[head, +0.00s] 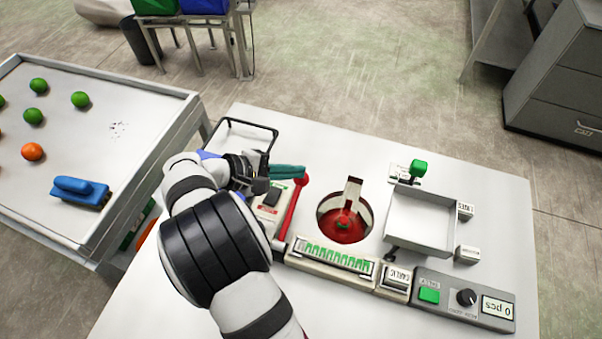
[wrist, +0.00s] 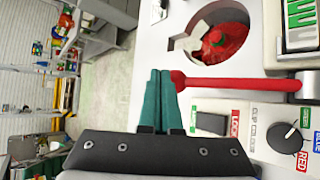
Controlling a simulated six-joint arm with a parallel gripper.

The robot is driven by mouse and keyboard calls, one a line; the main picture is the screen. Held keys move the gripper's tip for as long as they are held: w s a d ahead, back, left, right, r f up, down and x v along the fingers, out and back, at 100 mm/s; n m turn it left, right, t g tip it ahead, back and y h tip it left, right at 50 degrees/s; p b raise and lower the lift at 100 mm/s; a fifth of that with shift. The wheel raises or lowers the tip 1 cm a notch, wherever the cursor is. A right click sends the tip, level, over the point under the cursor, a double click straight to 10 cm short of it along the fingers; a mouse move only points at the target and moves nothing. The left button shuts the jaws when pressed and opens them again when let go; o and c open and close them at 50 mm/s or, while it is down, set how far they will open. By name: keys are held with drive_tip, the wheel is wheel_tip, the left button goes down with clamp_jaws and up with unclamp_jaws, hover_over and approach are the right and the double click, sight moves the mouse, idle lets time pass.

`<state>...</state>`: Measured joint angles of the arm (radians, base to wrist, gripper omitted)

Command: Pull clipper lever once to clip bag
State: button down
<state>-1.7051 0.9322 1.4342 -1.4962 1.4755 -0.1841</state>
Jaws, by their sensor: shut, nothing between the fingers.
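The clipper lever is a red bar with a round knob, seen in the head view (head: 291,208) and in the wrist view (wrist: 235,85). It stands beside the clipper's control box (head: 268,206), which also shows in the wrist view (wrist: 250,130). My gripper (head: 302,171), with teal fingers, is shut and empty. Its fingertips, also in the wrist view (wrist: 160,74), are right beside the knob; I cannot tell whether they touch. The bag shows as red netting in the round table opening (head: 342,226), with a green bit in its middle.
An empty metal tray (head: 420,222) stands right of the opening. A row of green pieces (head: 337,257) and a grey counter panel (head: 463,300) line the front. A black wire frame (head: 250,126) stands behind my gripper. A side table (head: 135,110) holds several green and orange balls.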

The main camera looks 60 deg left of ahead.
drive_tip(key=shift+d+r, duration=0.1)
drive_tip(key=shift+r, duration=0.25)
drive_tip(key=r, duration=0.3)
drive_tip(key=s+d+r, duration=0.1)
drive_tip(key=shift+r, duration=0.4)
idle(0.6)
